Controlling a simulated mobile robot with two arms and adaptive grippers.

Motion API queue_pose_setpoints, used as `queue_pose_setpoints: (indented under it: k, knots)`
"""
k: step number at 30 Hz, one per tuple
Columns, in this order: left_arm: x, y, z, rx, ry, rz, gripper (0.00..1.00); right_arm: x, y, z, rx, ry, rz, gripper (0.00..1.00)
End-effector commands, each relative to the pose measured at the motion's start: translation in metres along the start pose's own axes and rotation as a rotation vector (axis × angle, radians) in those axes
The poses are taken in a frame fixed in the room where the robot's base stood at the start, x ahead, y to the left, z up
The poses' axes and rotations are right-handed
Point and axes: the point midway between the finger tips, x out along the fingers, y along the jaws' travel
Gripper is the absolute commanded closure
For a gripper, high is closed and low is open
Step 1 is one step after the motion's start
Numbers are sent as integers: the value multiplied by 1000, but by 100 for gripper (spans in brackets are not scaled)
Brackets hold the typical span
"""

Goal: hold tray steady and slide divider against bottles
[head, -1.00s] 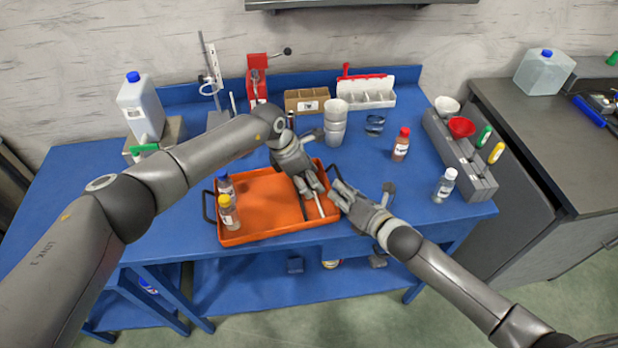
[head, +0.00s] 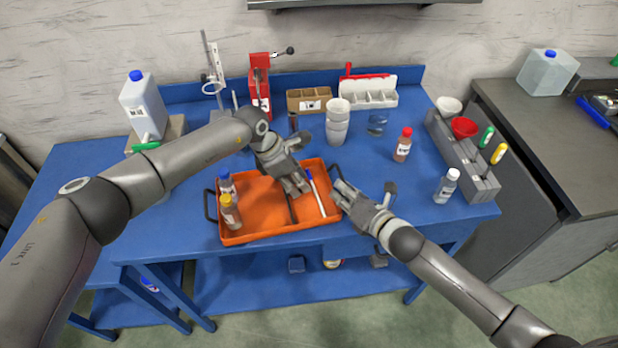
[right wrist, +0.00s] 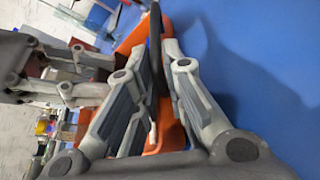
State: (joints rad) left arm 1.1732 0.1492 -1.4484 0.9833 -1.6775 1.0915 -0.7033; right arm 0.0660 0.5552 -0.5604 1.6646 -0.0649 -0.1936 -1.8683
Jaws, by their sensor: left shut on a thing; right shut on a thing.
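The orange tray (head: 258,195) lies on the blue bench in the head view, with black handles at its ends. Two bottles stand at its left end: a blue-capped one (head: 227,185) and a yellow-capped one (head: 230,212). A thin dark divider (head: 291,211) crosses the tray, clear of the bottles. My left gripper (head: 300,189) is shut on the divider from above and hides its far part. A white pen with a blue end (head: 316,192) lies right of the divider. My right gripper (head: 342,194) is shut on the tray's right handle, dark in the right wrist view (right wrist: 155,50).
A stack of white cups (head: 337,122) and a red-capped bottle (head: 402,145) stand behind the tray. A white-capped bottle (head: 446,186) and a grey rack (head: 462,158) stand at the right. Tray floor between bottles and divider is bare.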

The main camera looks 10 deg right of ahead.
Motion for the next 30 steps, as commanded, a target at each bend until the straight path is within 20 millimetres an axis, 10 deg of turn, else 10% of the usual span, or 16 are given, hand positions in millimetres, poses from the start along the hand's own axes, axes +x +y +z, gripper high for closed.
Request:
queue_pose_setpoints:
  k: [11, 24, 25, 30]
  knots:
    - [-29, 2, -72, -3, 4, 5, 100, -2, -10, -8, -3, 16, -22, 100]
    - [-32, 2, -80, -3, 5, 5, 100, -2, -10, -8, -3, 16, -22, 100]
    - [-32, 2, -80, -3, 5, 5, 68, -2, -10, -8, -3, 16, -22, 100]
    - [-32, 1, -79, -2, 4, 4, 50, -2, -10, -9, -3, 16, -22, 100]
